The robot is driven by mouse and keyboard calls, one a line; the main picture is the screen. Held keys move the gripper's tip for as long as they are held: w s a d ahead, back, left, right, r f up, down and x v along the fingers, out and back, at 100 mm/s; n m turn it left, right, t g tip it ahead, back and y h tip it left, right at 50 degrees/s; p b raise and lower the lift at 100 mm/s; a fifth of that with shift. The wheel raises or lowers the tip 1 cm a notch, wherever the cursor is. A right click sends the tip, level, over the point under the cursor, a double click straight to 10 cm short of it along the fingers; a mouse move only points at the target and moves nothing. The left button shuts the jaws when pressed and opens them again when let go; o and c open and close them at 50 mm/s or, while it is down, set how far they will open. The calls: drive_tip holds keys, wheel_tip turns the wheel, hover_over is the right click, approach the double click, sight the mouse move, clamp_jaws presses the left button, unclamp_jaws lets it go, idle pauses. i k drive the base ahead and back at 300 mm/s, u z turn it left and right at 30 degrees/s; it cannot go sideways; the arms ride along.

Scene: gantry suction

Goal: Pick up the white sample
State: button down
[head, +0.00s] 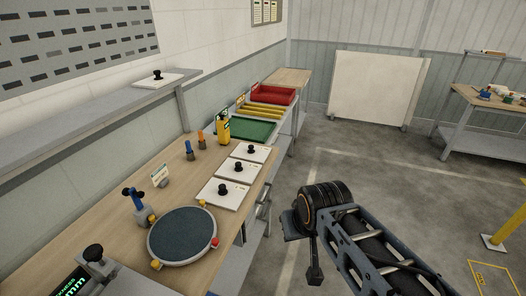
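Three white plates with black knobs lie in a row on the wooden bench: a near one (222,193), a middle one (238,173) and a far one (256,153). A fourth white plate with a black knob (157,78) lies on the raised grey shelf at upper left. I cannot tell which of them is the white sample. My gripper (303,250) hangs over the floor to the right of the bench, apart from all the plates. Its fingers are small and dark here, so I cannot tell whether it is open or shut. Nothing is visibly held.
A round dark turntable (182,236) stands on the near bench (115,212). A yellow bottle (223,127), a green tray (250,131) and a red bin (274,96) stand farther back. The floor right of the bench is open; a yellow post (508,222) stands at far right.

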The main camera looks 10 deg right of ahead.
sight(247, 152)
drive_tip(key=z, duration=0.95)
drive_tip(key=i, duration=2.95)
drive_tip(key=u, duration=4.7)
